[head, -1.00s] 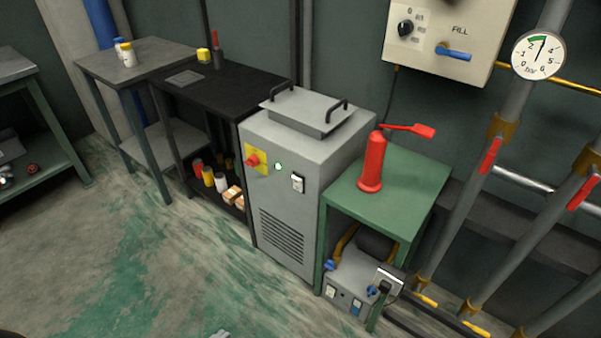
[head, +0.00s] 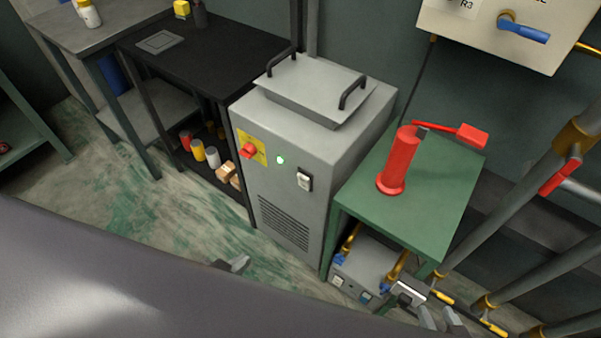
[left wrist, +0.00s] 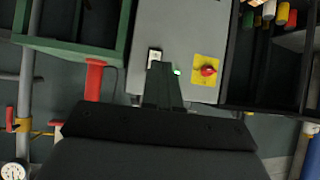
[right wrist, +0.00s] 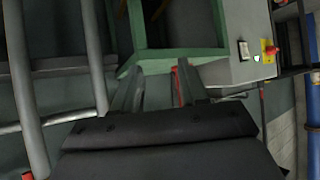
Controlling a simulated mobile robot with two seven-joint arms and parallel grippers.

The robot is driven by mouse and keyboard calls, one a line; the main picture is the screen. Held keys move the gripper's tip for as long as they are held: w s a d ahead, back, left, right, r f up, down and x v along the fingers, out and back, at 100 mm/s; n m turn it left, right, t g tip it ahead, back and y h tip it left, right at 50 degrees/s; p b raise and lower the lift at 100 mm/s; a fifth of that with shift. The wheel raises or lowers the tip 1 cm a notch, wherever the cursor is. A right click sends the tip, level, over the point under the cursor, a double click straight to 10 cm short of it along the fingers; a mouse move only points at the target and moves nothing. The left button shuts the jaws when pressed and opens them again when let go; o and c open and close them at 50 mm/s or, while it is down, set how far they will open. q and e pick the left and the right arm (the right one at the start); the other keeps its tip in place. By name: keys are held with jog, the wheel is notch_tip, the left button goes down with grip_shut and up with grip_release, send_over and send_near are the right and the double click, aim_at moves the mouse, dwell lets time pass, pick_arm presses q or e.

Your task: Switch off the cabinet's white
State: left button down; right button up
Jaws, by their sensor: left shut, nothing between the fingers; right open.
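The grey cabinet (head: 320,145) stands mid-scene. Its front carries a white switch (head: 304,181), a lit green lamp (head: 281,160) and a red knob (head: 249,151) on a yellow plate. I cannot tell the switch's position. My left gripper (head: 236,265) is shut and empty, low in front of the cabinet. In the left wrist view its fingers (left wrist: 165,70) overlap the cabinet front, near the white switch (left wrist: 154,57); contact is not visible. My right gripper (head: 440,322) is open and empty, low before the green table. The right wrist view shows its fingers (right wrist: 155,90) apart.
Right of the cabinet, a green table (head: 425,205) bears a red hand pump (head: 399,165); a grey unit (head: 365,270) sits beneath it. Left is a black bench (head: 205,55) with cans below. A wall box (head: 490,30) and pipes are at right. Floor in front is open.

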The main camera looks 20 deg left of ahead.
pick_arm(q)
jog(key=shift+w+a, duration=0.15)
jog(key=shift+w, duration=0.4)
pick_arm(e)
jog(key=shift+w+a, duration=0.15)
jog(key=shift+w, duration=0.25)
pick_arm(q)
jog(key=shift+s, duration=0.15)
jog(key=w+f+n+t+h+b, duration=0.2)
jog(key=w+f+n+t+b, duration=0.2)
jog(key=n+b, duration=0.4)
jog(key=w+f+n+t+h+b, duration=0.2)
jog(key=w+f+n+t+b, duration=0.2)
jog(key=b, duration=1.6)
jog(key=w+n, duration=0.3)
jog(key=n, duration=0.1)
jog(key=shift+w+h, duration=0.25)
jog(key=shift+h, duration=0.05)
pick_arm(e)
jog(key=w+a+f+y, duration=0.1)
jog(key=a+f, duration=0.2)
jog(key=f, duration=0.5)
jog(key=w+a+f+n+t+y, duration=0.1)
jog(key=w+a+f, duration=0.1)
jog(key=f, duration=0.6)
jog(key=shift+w+a, duration=0.3)
jog(key=shift+a, duration=0.45)
jog(key=shift+f, duration=0.1)
pick_arm(q)
jog(key=shift+f, duration=0.1)
